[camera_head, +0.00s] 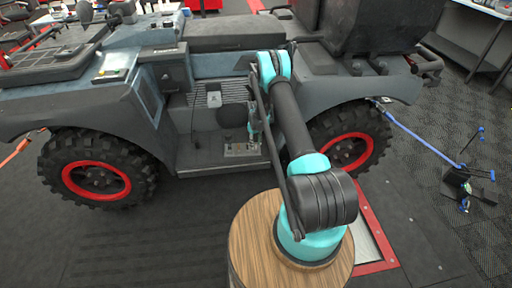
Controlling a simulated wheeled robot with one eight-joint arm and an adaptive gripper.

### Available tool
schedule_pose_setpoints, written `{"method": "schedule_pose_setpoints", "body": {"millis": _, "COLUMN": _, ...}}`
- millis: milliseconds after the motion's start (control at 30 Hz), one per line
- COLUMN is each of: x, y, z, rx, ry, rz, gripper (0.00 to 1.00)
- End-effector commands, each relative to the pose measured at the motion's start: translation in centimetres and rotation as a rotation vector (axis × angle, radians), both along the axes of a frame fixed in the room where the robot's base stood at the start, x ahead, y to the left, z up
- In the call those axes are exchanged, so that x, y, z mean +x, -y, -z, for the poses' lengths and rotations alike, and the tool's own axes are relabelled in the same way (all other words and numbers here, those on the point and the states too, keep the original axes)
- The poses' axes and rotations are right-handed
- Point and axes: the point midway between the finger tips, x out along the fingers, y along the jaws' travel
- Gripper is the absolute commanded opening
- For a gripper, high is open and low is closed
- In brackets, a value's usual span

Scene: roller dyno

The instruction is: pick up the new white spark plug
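I cannot make out a white spark plug; it is too small to tell or hidden. A small light-coloured panel or tray (237,150) with tiny unclear items lies on the side step (200,157) of a grey vehicle. My gripper (254,136) points down at the right edge of that panel, partly hidden by my own arm. It is too small and dark to tell whether its fingers are open or shut, or whether they touch anything.
The vehicle has big black tyres with red rims, one at the left (97,178) and one at the right (350,142). A small light box (214,100) sits in the footwell. A blue strap (420,138) runs to a floor stand (463,186). Dark floor at the left front is clear.

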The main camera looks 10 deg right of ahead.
Motion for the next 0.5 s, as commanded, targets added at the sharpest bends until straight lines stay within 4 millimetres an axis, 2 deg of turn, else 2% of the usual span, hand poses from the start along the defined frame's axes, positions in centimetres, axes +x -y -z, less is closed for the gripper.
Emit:
{"method": "schedule_pose_setpoints", "body": {"millis": 133, "x": 0.0, "y": 0.0, "z": 1.4, "rx": 0.0, "ry": 0.0, "rz": 0.0, "gripper": 0.36}}
{"method": "schedule_pose_setpoints", "body": {"millis": 400, "x": 0.0, "y": 0.0, "z": 1.7, "rx": 0.0, "ry": 0.0, "rz": 0.0, "gripper": 0.36}}
{"method": "schedule_pose_setpoints", "body": {"millis": 500, "x": 0.0, "y": 0.0, "z": 1.6, "rx": 0.0, "ry": 0.0, "rz": 0.0, "gripper": 0.25}}
